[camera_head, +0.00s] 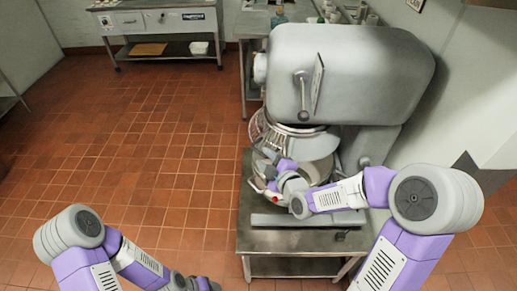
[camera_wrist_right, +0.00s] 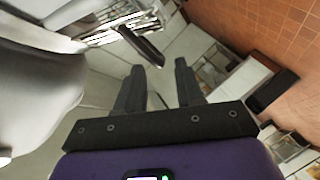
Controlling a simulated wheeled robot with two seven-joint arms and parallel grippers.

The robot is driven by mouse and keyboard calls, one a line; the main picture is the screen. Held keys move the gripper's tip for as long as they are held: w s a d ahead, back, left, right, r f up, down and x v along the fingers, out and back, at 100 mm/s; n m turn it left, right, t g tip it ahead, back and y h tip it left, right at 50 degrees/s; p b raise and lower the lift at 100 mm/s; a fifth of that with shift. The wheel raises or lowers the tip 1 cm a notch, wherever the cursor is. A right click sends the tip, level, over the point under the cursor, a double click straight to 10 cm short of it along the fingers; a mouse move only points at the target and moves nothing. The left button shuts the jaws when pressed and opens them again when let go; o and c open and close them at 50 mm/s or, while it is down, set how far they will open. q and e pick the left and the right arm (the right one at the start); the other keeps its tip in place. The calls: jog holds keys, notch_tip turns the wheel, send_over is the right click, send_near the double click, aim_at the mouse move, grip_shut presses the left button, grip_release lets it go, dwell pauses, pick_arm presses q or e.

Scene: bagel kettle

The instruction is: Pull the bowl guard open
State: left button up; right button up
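The large grey mixer (camera_head: 345,75) stands on a metal table. Its wire bowl guard (camera_head: 258,128) rings the space under the mixer head, above the metal bowl (camera_head: 318,172). My right gripper (camera_head: 268,165) is at the front left of the bowl, just below the guard; the wrist partly hides the bowl. In the right wrist view, my right gripper (camera_wrist_right: 160,82) has its fingers apart with nothing held between them. Wire bars of the guard (camera_wrist_right: 110,22) and a dark handle-like piece (camera_wrist_right: 142,44) lie beyond the fingertips. My left gripper (camera_head: 202,284) is low at the bottom edge, mostly cut off.
The metal table (camera_head: 290,240) under the mixer has a bare front strip. A counter (camera_head: 250,22) with bottles and containers stands behind. Another steel table (camera_head: 160,20) is at the back left. The red tiled floor (camera_head: 150,140) to the left is clear.

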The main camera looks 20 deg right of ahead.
aim_at(259, 151)
jog(key=shift+x, duration=2.45)
jog(key=shift+f, duration=0.1)
grip_shut()
